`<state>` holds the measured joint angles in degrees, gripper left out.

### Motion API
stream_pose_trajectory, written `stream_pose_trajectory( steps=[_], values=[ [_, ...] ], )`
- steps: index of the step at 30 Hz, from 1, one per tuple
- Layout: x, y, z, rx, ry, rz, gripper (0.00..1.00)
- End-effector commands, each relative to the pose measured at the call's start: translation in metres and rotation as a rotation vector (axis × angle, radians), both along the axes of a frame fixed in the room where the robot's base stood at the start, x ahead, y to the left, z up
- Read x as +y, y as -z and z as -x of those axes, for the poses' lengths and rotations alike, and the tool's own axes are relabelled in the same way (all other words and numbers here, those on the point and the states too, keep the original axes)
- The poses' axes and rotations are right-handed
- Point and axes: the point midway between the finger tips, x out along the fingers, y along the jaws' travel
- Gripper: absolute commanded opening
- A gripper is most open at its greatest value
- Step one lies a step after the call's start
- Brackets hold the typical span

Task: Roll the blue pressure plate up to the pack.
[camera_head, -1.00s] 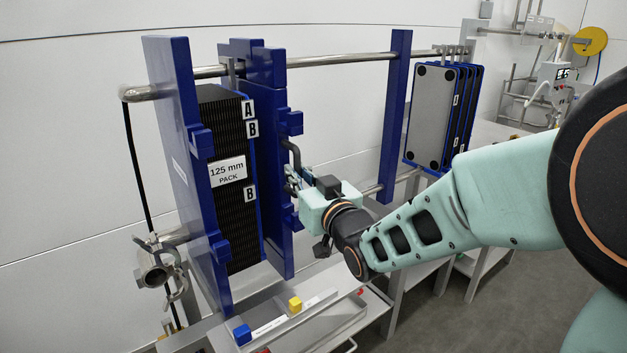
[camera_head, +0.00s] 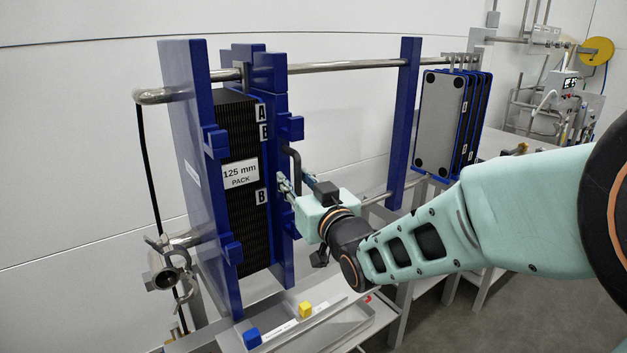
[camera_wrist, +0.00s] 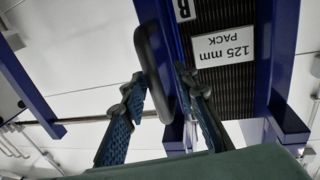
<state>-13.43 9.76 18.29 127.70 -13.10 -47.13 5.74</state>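The blue pressure plate (camera_head: 282,238) hangs upright from the top rail, just right of the pack. The pack (camera_head: 236,215) is a dark ribbed stack with a white "125 mm PACK" label. The plate overlaps the edge of the pack's letter tags; I cannot tell whether plate and pack touch. The plate's black handle (camera_head: 295,162) faces right. My gripper (camera_head: 284,185) reaches it from the right. The pack (camera_wrist: 228,80) appears upside down there.
A blue end plate (camera_head: 187,150) stands left of the pack. A blue upright (camera_head: 403,130) and several hanging grey plates (camera_head: 440,120) stand to the right. The rail (camera_head: 345,66) is clear between pressure plate and upright. Blue (camera_head: 252,338) and yellow blocks (camera_head: 305,309) sit below.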

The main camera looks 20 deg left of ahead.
Motion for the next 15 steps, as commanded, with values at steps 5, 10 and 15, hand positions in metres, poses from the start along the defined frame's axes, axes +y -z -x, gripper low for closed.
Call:
stream_pose_trajectory(
  steps=[5, 10, 15],
  values=[
    [-0.001, -0.001, -0.001, -0.001, 0.003, -0.001, 0.27],
    [-0.001, -0.015, -0.001, -0.005, 0.003, -0.002, 0.27],
    [-0.002, -0.049, -0.001, -0.007, 0.004, -0.002, 0.27]
  ],
)
